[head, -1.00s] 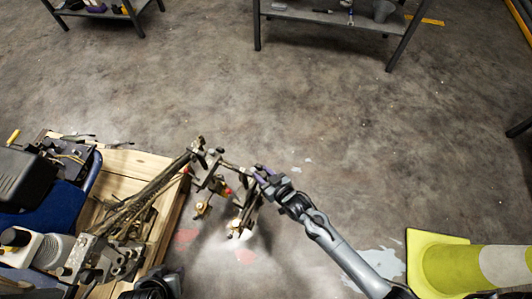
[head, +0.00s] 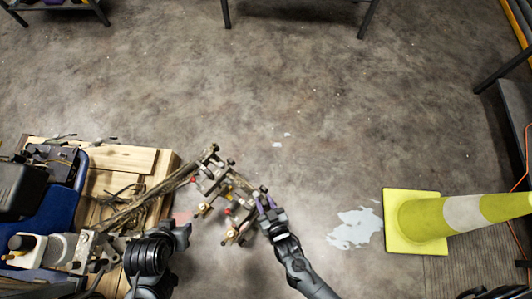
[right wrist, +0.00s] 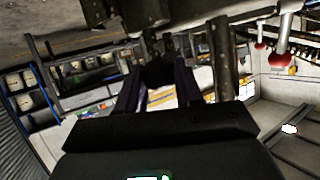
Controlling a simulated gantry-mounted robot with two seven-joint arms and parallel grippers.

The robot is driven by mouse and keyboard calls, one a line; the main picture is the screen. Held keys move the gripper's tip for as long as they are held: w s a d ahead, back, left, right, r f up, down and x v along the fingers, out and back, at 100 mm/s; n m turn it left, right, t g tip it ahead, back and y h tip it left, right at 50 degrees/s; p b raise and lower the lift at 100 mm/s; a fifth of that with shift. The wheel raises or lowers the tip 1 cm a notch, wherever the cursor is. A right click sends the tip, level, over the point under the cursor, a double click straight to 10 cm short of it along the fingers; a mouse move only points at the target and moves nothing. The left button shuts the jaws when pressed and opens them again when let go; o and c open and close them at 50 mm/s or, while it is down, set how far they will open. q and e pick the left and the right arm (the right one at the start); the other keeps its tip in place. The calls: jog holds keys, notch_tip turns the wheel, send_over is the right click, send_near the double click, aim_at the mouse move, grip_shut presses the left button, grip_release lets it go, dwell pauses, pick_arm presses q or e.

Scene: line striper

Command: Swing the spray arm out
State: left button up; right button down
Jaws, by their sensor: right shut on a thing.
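The spray arm (head: 221,185) is a dark metal linkage with brass nozzles and red knobs. In the head view it reaches out from the striper (head: 60,190) at the left, over the floor past the pallet edge. My right gripper (head: 264,202) has purple fingers shut on the outer end of the spray arm. In the right wrist view the gripper (right wrist: 160,80) closes on a dark upright part, with metal bars close by. Its exact grip point is partly hidden. A black and grey part of my left arm shows at the lower left; its fingers do not show.
The striper stands on a wooden pallet (head: 118,158). Dark table legs (head: 227,14) stand at the back. The middle floor is clear, with pale paint patches (head: 355,228).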

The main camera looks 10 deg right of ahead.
jog(key=shift+s, duration=0.25)
jog(key=shift+f, duration=0.1)
jog(key=c, duration=1.1)
grip_release()
jog(key=o, duration=0.3)
jog(key=shift+s, duration=0.25)
jog(key=shift+w, duration=0.1)
